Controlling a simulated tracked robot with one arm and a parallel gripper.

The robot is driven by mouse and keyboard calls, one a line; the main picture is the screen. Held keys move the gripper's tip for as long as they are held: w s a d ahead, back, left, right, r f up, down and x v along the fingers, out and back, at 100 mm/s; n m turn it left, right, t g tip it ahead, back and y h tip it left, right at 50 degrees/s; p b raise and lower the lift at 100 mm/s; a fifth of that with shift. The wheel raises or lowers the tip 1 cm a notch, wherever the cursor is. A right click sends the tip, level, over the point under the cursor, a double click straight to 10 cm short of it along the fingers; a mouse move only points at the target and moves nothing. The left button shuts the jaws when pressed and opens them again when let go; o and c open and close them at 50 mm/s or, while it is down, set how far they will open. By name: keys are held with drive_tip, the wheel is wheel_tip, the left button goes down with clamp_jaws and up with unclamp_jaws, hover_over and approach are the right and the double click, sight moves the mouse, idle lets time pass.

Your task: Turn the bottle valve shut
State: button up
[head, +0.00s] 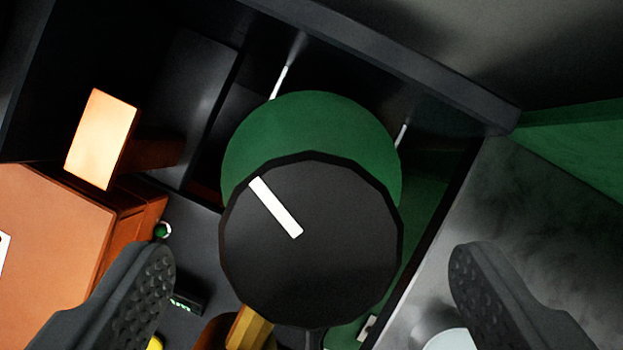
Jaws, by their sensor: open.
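The bottle valve is a round black knob (318,255) with a white pointer line (275,207) that slants from upper left toward the knob's centre. Behind it is a green rounded body (300,125), which looks like the bottle's top. My gripper (312,278) shows as two dark textured fingers, one at lower left and one at lower right. They are spread wide with the knob between them in the picture. Neither finger appears to touch the knob. How far the fingertips are from it in depth I cannot tell.
An orange box (50,250) with an orange block (102,140) stands at left. A brass-coloured fitting (248,328) sits just below the knob. A dark frame bar (400,65) crosses above. A grey surface (540,210) lies at right, with a pale round object (452,341) partly hidden by the right finger.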

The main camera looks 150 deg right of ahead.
sight(311, 238)
drive_tip(key=shift+x, duration=1.15)
